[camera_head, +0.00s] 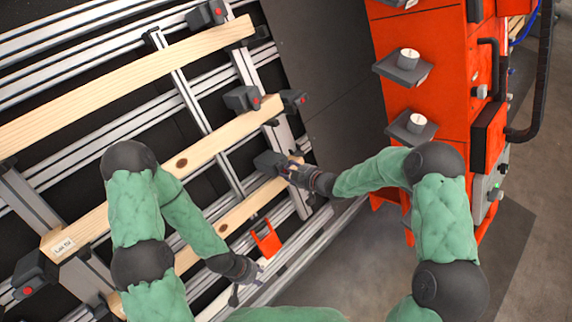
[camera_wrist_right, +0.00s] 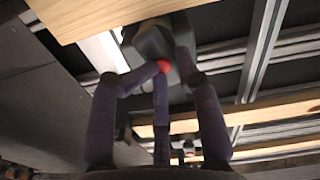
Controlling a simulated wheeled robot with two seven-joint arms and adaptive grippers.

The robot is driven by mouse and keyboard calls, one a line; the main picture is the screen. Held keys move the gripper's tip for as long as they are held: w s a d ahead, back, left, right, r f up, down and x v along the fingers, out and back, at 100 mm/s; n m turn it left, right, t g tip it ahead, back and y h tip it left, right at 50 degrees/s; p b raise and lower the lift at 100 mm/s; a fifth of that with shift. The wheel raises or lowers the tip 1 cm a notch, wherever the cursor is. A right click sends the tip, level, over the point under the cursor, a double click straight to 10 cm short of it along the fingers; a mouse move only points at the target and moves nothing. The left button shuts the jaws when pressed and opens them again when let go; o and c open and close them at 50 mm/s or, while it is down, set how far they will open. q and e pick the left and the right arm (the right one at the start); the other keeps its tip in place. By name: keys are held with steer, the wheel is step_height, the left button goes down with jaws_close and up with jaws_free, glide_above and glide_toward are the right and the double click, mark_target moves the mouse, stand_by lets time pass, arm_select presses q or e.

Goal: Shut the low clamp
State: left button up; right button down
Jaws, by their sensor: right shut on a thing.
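The low clamp (camera_head: 269,161) is a dark grey block at the right end of the lowest wooden plank (camera_head: 235,212). My right gripper (camera_head: 295,166) is at this clamp. In the right wrist view the clamp (camera_wrist_right: 152,42) has a red knob, and the dark fingers of my right gripper (camera_wrist_right: 163,72) are closed in around it. The fingers cover part of the clamp, so its exact position is hard to tell. My left gripper (camera_head: 252,280) is low in the head view, its fingers apart and nothing visible between them, just below an orange-red bracket (camera_head: 267,241).
Other dark clamps with red knobs sit higher on the frame (camera_head: 242,98) and at its lower left (camera_head: 30,274). Longer planks (camera_head: 130,82) cross the aluminium rails. An orange machine (camera_head: 432,60) with grey shelves (camera_head: 403,69) stands at the right. Grey floor lies below it.

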steer(key=shift+s+a+f+m, duration=0.1)
steer(key=shift+s+f+m, duration=0.05)
steer(key=shift+f+m, duration=0.35)
steer(key=shift+r+m+p, duration=0.15)
steer(key=shift+m+p, duration=0.55)
steer(key=shift+m, duration=0.1)
steer(key=shift+m+p, duration=0.3)
steer(key=shift+m, duration=0.4)
steer(key=c, duration=1.1)
jaws_free()
steer(key=shift+w+a+f, duration=0.2)
steer(key=shift+w+f, duration=0.15)
steer(key=shift+r, duration=0.2)
